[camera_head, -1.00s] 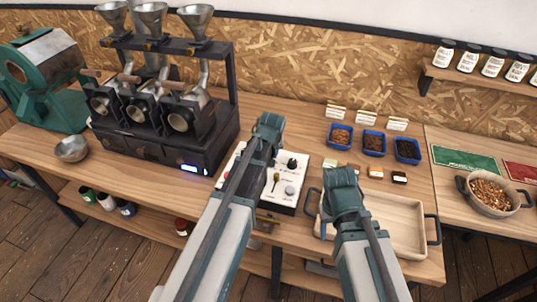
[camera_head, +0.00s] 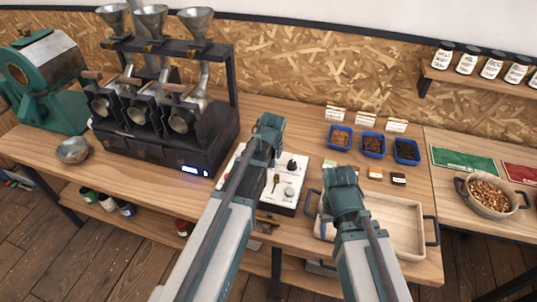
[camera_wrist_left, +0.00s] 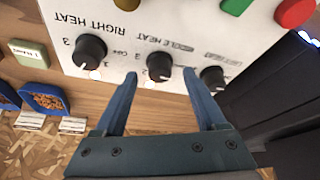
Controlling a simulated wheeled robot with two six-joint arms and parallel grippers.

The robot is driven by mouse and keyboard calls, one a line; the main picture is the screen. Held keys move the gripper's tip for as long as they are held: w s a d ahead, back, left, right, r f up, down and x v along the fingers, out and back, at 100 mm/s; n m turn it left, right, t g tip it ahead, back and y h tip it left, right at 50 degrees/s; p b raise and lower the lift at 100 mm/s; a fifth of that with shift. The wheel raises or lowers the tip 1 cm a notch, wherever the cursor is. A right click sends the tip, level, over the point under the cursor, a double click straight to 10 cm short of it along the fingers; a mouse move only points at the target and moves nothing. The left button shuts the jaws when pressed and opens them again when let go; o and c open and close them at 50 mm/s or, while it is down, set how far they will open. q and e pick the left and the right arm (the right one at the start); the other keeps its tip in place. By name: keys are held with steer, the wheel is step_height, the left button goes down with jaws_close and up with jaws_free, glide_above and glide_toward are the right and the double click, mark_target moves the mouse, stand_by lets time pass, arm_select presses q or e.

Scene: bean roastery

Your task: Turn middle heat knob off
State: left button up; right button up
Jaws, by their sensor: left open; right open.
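The white control panel (camera_head: 285,198) sits at the table's front, right of the grinders. In the left wrist view it shows upside down with three black knobs. The middle heat knob (camera_wrist_left: 158,66) lies between the spread fingertips of my left gripper (camera_wrist_left: 160,78), which is open; I see no clear contact. The right heat knob (camera_wrist_left: 88,50) and left heat knob (camera_wrist_left: 211,78) lie outside the fingers. In the head view my left arm covers part of the panel. My right gripper (camera_head: 342,196) is over the wooden tray's left end, its fingers mostly hidden.
A black grinder machine (camera_head: 165,150) stands left of the panel. A wooden tray (camera_head: 400,225) with dark handles lies to the right. Blue bean trays (camera_head: 373,145) and small labelled blocks (camera_head: 398,179) lie behind it. A bowl of beans (camera_head: 490,195) is farther right.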

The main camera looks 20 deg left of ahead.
arm_select(q)
steer(key=p+v, duration=1.1)
steer(key=v, duration=0.1)
steer(key=shift+s+r, duration=0.15)
steer(key=shift+r, duration=0.2)
steer(key=shift+d, duration=0.1)
steer(key=s+d+f+m+g, duration=0.1)
steer(key=s+d+m, duration=0.3)
steer(key=s, duration=0.5)
steer(key=s+d+f+m+g+b, duration=0.1)
steer(key=s+d+m+g, duration=0.2)
steer(key=s+d, duration=0.4)
steer(key=s+m, duration=0.1)
steer(key=s, duration=0.1)
steer(key=shift+s+f, duration=0.35)
steer(key=shift+a, duration=0.1)
